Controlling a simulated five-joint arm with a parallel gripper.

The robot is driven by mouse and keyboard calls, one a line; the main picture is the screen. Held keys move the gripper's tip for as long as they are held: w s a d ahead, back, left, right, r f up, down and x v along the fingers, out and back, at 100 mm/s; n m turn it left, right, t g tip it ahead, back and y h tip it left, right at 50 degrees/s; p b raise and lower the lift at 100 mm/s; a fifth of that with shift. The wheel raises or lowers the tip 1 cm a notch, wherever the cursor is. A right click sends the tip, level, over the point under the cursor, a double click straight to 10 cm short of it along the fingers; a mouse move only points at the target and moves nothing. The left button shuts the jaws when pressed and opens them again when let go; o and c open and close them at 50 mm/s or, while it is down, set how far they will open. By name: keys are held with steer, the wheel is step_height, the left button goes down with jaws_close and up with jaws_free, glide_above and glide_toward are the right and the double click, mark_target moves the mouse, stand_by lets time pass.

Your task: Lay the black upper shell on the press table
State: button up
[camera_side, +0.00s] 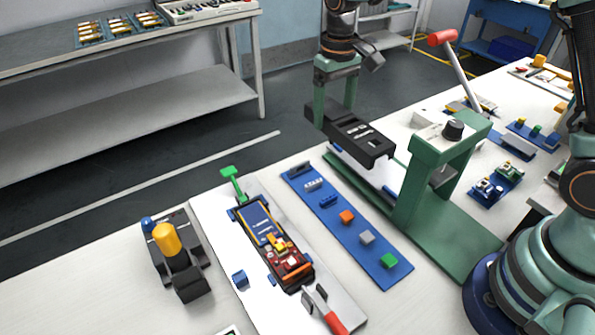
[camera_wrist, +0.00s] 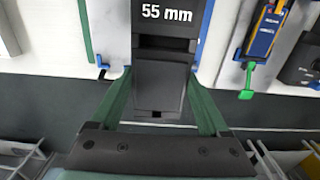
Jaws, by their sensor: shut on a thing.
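The black upper shell (camera_side: 362,137) is a long dark case with white lettering. My gripper (camera_side: 334,108) has its green fingers shut on the shell's far-left end in the side view. In the wrist view the shell (camera_wrist: 165,48) runs away from between the fingers of my gripper (camera_wrist: 161,88), with "55 mm" on its top. The green press (camera_side: 435,178) stands just right of the shell. A pale slab (camera_side: 383,182), apparently the press table, shows under the shell on the press's green base. The shell hides most of it, and I cannot tell whether they touch.
The press lever (camera_side: 460,62) with its red handle rises behind the press. Left of the press lies a blue strip (camera_side: 340,222) with small coloured blocks. Further left are a white fixture board (camera_side: 215,225) holding a cell assembly and a black stand with a yellow knob (camera_side: 167,240).

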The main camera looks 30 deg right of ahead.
steer(key=s+d+f, duration=0.1)
steer(key=d+f, duration=0.2)
steer(key=d, duration=0.6)
steer(key=shift+s+d+f, duration=0.3)
steer(key=shift+s+f, duration=0.05)
steer(key=shift+f, duration=2.9)
steer(key=shift+f, duration=1)
steer(key=o, duration=1.2)
steer(key=shift+o, duration=0.2)
step_height(320, 180, up, 12)
